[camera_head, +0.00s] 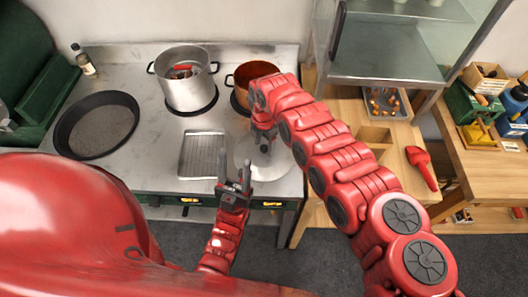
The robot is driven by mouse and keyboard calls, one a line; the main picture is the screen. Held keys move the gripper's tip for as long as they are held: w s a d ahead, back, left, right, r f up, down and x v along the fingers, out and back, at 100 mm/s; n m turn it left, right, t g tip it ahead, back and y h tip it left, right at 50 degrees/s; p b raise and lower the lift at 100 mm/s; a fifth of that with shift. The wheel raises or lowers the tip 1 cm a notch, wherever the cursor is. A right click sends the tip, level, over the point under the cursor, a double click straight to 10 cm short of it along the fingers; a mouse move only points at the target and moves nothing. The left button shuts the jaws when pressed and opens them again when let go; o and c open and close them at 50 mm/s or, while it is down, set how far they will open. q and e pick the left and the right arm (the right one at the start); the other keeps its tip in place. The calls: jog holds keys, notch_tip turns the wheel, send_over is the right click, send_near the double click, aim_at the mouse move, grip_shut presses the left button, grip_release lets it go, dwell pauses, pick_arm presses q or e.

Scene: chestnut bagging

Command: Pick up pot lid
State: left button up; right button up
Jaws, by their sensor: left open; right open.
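The pot lid (287,170) looks like a clear round disc lying on the front right of the steel stove top. My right arm reaches over it from the right. My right gripper (264,148) points down at the middle of the lid, and the arm partly covers its fingers and the lid's far edge. I cannot tell whether they touch the lid. My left gripper (234,172) is open and empty at the lid's front left, fingers pointing up in the picture. It overlaps the lid's near left edge.
A steel pot (187,92) and an orange-brown pot (243,82) stand at the back of the stove. A black pan (97,125) lies left, a ridged metal tray (202,154) beside the lid. Right are a wooden counter (345,118), a chestnut tray (401,112) and a red scoop (421,166).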

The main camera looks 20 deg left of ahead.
grip_shut()
dwell(1.4)
